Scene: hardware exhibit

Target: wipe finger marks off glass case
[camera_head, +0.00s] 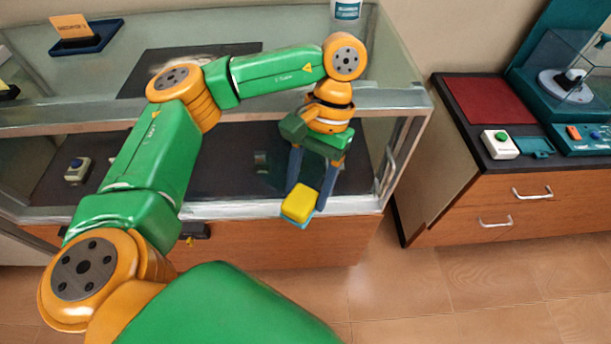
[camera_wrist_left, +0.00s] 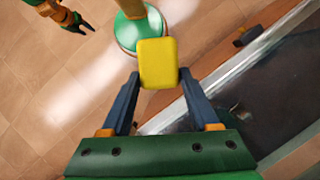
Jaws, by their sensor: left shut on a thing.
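A yellow sponge (camera_head: 299,203) with a pale blue underside is held between the two fingertips of my left gripper (camera_head: 305,192). It also shows in the left wrist view (camera_wrist_left: 158,62). The glass case (camera_head: 290,208) has a metal frame and dark shelves. The gripper hangs at its front right with the sponge by the lower front rail; I cannot tell if it touches the case. Pale smudges show over the dark panel on top, partly hidden by my left arm; I cannot tell if they are finger marks. My right gripper (camera_wrist_left: 76,22) is small in the wrist view, its fingers apart.
A wooden cabinet (camera_head: 500,205) stands to the right, bearing a red mat (camera_head: 488,100), a green-button box (camera_head: 500,144) and a teal device. A white container (camera_head: 346,10) stands behind the case top. An orange card (camera_head: 72,27) is at back left. The floor in front is clear.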

